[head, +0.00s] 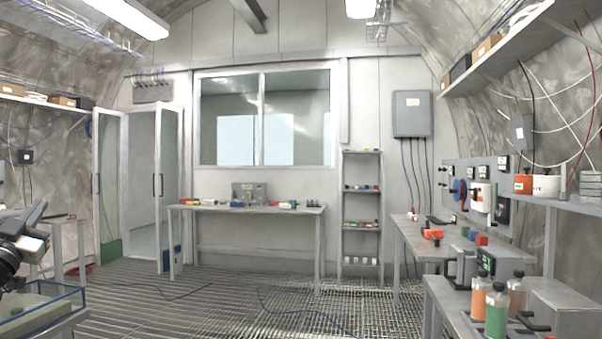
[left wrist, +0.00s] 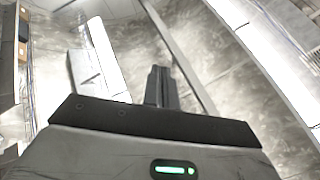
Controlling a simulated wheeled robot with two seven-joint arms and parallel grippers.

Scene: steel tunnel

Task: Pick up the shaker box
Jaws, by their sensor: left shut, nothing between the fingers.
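I cannot make out for certain which thing here is the shaker box. My left gripper (head: 36,215) comes in at the left edge of the head view, above a glass-walled tank with a blue rim (head: 42,296). It also shows in the left wrist view (left wrist: 160,78), where its fingers are together and empty, with only wall and ceiling behind them. It touches none of the objects on the benches. My right gripper is not in view.
A bench at the right (head: 435,285) carries orange, green and brown bottles (head: 496,314). Behind it stands another bench (head: 405,236) with small coloured parts. A table (head: 262,209) stands at the back wall, beside a narrow shelf rack (head: 361,222). The grated floor (head: 250,312) between is mostly open, with loose cables.

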